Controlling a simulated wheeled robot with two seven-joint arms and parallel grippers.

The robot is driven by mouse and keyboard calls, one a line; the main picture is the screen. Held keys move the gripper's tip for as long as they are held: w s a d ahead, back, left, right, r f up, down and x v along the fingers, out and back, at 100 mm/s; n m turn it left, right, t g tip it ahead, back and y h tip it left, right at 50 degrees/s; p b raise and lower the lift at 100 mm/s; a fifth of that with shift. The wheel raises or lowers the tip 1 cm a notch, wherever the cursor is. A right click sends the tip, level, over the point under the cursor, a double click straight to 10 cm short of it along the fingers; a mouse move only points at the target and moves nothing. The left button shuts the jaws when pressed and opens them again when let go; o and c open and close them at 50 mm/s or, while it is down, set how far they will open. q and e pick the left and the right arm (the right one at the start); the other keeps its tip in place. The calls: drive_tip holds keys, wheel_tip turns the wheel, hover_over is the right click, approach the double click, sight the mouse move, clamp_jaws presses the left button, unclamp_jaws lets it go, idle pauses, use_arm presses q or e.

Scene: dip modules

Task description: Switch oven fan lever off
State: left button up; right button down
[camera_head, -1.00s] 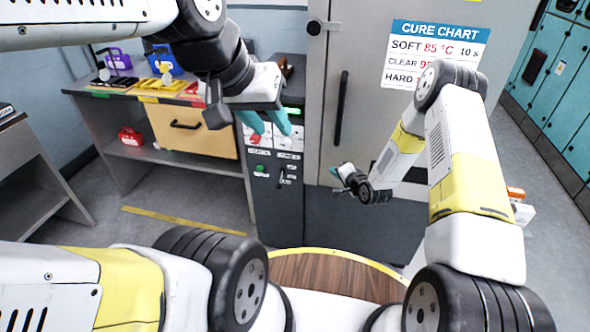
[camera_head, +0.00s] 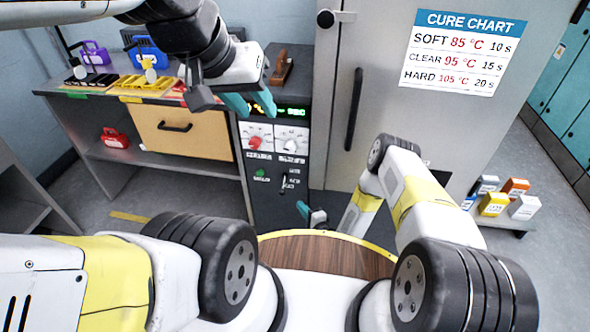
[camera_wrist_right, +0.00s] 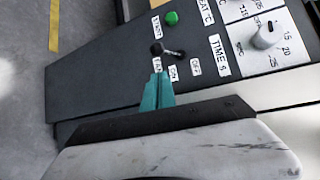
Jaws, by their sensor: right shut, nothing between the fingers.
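The fan lever (camera_wrist_right: 167,51) is a small black lever with a round knob on the oven's dark control panel; it also shows in the head view (camera_head: 284,183). In the wrist view its knob end points left, away from the label that seems to read OFF (camera_wrist_right: 195,67). An ON label (camera_wrist_right: 173,72) is just below it. My right gripper (camera_wrist_right: 157,88) is shut and empty, its teal fingertips just below the lever; contact cannot be told. In the head view it is low in front of the panel (camera_head: 303,209). My left gripper (camera_head: 250,103) is open and empty above the panel.
A green button (camera_wrist_right: 171,18) is beside the lever. Red (camera_head: 255,143) and white (camera_head: 290,145) dials are above it. The oven door handle (camera_head: 354,110) stands to the right. Left, a bench (camera_head: 75,110) holds trays. Small boxes (camera_head: 493,204) sit at the right.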

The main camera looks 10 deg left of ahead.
drive_tip(key=x, duration=1)
drive_tip(key=shift+s+r+m+g, duration=0.2)
drive_tip(key=shift+r+m+g, duration=0.15)
drive_tip(key=shift+g, duration=0.15)
idle(0.4)
drive_tip(key=m+g+h, duration=0.2)
drive_tip(key=m+g, duration=0.1)
drive_tip(key=g, duration=0.4)
approach(283, 187)
drive_tip(key=x, duration=0.4)
drive_tip(key=shift+w+a+r, duration=0.1)
drive_tip(key=shift+a, duration=0.2)
drive_tip(key=shift+r, duration=0.85)
